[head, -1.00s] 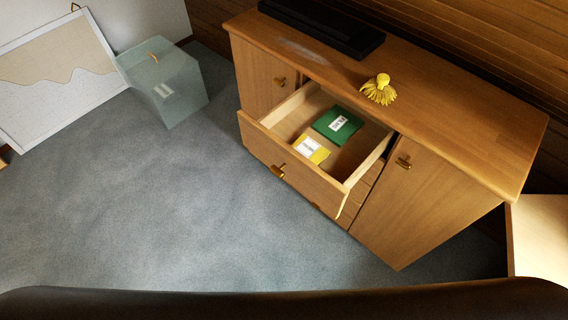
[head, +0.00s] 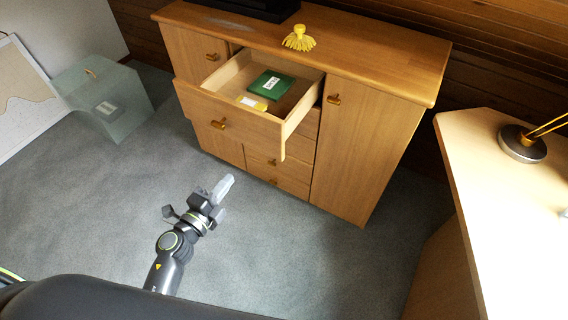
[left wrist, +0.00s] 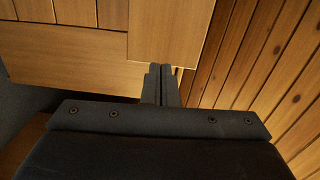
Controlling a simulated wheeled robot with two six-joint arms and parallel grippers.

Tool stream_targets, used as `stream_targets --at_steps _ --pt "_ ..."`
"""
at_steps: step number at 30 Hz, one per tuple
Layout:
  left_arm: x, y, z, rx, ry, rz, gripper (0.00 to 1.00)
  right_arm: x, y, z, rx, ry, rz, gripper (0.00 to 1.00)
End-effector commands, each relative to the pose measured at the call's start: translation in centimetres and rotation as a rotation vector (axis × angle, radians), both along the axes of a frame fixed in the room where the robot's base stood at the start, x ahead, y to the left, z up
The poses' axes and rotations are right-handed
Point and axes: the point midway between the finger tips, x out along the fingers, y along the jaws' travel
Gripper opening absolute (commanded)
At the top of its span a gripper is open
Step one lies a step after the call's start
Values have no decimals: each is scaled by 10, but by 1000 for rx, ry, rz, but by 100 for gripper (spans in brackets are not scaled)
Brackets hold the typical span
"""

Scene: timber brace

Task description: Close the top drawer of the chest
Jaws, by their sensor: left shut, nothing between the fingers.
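The wooden chest (head: 357,130) stands against the back wall. Its top drawer (head: 216,121) is pulled well out, with a brass knob on its front. A green packet (head: 270,83) and a yellow packet (head: 252,103) with labels lie inside it. My left gripper (head: 224,186) is shut and empty, in front of the chest and apart from the drawer front. In the left wrist view the shut fingers (left wrist: 161,84) point toward wooden panels. My right gripper is not in view.
A yellow brush-like thing (head: 299,39) and a black box (head: 245,7) are on the chest top. A pale desk (head: 467,150) with a lamp base (head: 522,143) stands at right. A translucent bin (head: 105,100) stands at left. The carpet in front is clear.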

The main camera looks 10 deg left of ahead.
Motion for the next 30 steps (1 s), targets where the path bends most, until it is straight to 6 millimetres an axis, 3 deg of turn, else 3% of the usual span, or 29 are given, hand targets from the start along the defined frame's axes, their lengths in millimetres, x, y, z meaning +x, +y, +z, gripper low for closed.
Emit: stream_targets --at_steps 8,21,30 --pt "15 -11 14 46 -40 -26 0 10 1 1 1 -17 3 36" --pt "97 -41 13 44 -38 -26 0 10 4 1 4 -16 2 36" --pt "129 -52 12 44 -36 -24 0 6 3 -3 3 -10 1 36"
